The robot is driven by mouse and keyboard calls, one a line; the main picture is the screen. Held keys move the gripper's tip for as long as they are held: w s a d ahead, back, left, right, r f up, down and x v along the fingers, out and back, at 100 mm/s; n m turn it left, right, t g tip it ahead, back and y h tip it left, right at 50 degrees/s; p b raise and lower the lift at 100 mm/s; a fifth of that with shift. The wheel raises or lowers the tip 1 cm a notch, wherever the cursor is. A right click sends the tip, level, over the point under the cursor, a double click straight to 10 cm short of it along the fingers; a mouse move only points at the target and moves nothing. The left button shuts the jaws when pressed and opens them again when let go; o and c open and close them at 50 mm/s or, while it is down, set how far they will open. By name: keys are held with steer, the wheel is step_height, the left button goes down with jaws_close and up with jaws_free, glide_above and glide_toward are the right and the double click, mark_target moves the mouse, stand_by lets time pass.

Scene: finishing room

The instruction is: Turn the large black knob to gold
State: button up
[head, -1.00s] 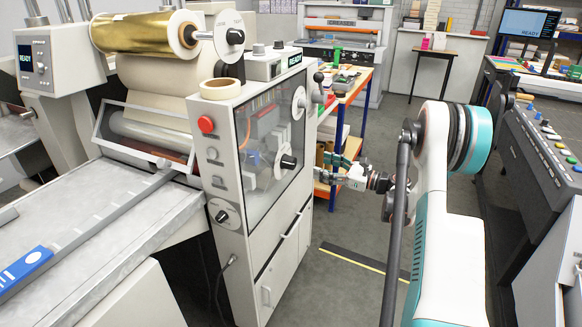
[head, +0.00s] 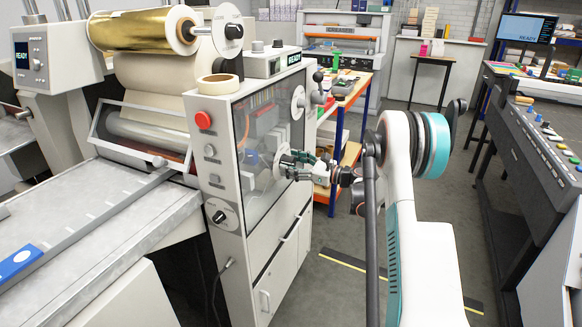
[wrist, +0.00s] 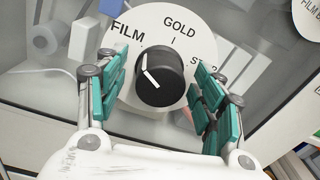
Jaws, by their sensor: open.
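The large black knob (wrist: 162,76) sits on a round white dial (wrist: 182,30) marked FILM, GOLD and a third, partly hidden label. Its white pointer line points up and left, toward FILM. My gripper (wrist: 158,82) is open, with one green-padded finger to the left of the knob and one to the right. Gaps show between both fingers and the knob. In the head view my gripper (head: 290,160) is at the dial on the machine's clear side panel (head: 262,130), and its fingers hide the knob there.
Another dial (head: 298,103) with a ball-ended lever (head: 318,76) is above on the same side. A smaller black knob (head: 219,217) and a red button (head: 203,120) are on the machine's front. A shelf table (head: 350,95) stands behind my gripper.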

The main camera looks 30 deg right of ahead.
steer(key=shift+w+a, duration=0.2)
steer(key=shift+w, duration=0.1)
steer(key=c, duration=1)
steer(key=shift+c, duration=0.2)
steer(key=shift+m, duration=0.3)
steer(key=m, duration=0.5)
steer(key=shift+d, duration=0.1)
steer(key=m, duration=0.5)
steer(key=shift+w+d+m+g, duration=0.1)
steer(key=shift+m+g, duration=0.2)
steer(key=shift+m, duration=0.1)
